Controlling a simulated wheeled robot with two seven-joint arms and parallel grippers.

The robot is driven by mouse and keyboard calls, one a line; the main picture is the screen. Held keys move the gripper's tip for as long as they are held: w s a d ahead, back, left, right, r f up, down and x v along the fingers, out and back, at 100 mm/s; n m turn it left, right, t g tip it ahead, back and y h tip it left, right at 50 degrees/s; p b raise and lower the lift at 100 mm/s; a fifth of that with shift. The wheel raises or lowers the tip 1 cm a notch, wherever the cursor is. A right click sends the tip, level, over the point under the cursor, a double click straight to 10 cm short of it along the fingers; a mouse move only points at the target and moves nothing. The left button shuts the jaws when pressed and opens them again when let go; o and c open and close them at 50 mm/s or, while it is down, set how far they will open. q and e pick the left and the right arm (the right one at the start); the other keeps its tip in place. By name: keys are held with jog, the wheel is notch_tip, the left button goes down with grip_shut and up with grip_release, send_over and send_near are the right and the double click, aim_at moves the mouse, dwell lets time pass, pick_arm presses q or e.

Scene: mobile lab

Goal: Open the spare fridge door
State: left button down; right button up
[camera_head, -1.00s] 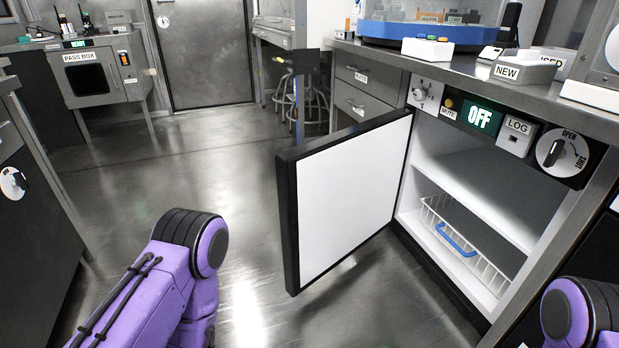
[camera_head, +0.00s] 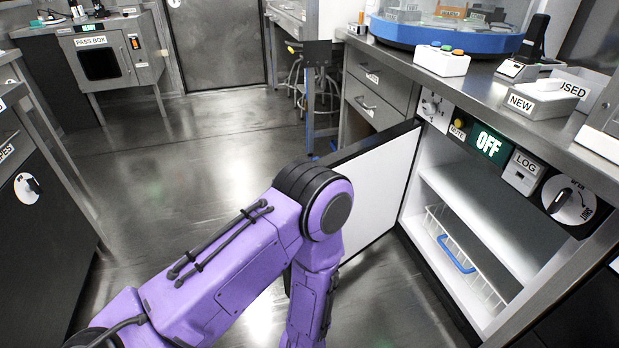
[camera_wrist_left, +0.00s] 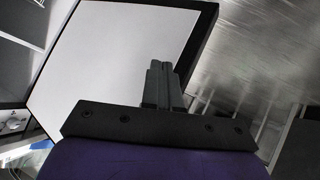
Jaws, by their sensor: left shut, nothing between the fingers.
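The spare fridge door (camera_head: 379,190) stands wide open, swung out to the left of the fridge, its white inner face towards me. The fridge inside (camera_head: 480,205) is exposed, with a shelf and a white wire basket with a blue handle (camera_head: 456,254). My purple left arm covers part of the door in the head view, and its gripper is hidden there. In the left wrist view my left gripper (camera_wrist_left: 158,68) is shut and empty, in front of the door's white inner face (camera_wrist_left: 110,60) near its dark edge; I cannot tell whether it touches. My right gripper is not in view.
The counter above holds a blue-rimmed device (camera_head: 450,35) and a NEW tray (camera_head: 543,101). The floor left of the door (camera_head: 170,165) is clear.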

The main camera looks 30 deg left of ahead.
pick_arm(q)
jog(key=w+d+r+n+t+y+p, duration=0.1)
jog(key=w+d+r+n+y, duration=0.2)
jog(key=r, duration=0.4)
jog(key=w+d+r+n+t+p, duration=0.1)
jog(key=w+r+n+t+p, duration=0.15)
jog(key=w+r, duration=0.3)
jog(key=s+r+n+g+y, duration=0.3)
jog(key=r+n+g+y, duration=0.3)
jog(key=r+n+y, duration=0.65)
jog(key=w+a+f+n+h, duration=0.1)
jog(key=a+n, duration=0.1)
jog(key=a, duration=0.4)
jog(key=w+a+f+n+h+b, duration=0.1)
jog(key=w+a+n+h, duration=0.1)
jog(key=a, duration=0.5)
jog(key=shift+w+f+n+g+b, duration=0.25)
jog(key=shift+n+g+b, duration=0.05)
jog(key=shift+g, duration=0.15)
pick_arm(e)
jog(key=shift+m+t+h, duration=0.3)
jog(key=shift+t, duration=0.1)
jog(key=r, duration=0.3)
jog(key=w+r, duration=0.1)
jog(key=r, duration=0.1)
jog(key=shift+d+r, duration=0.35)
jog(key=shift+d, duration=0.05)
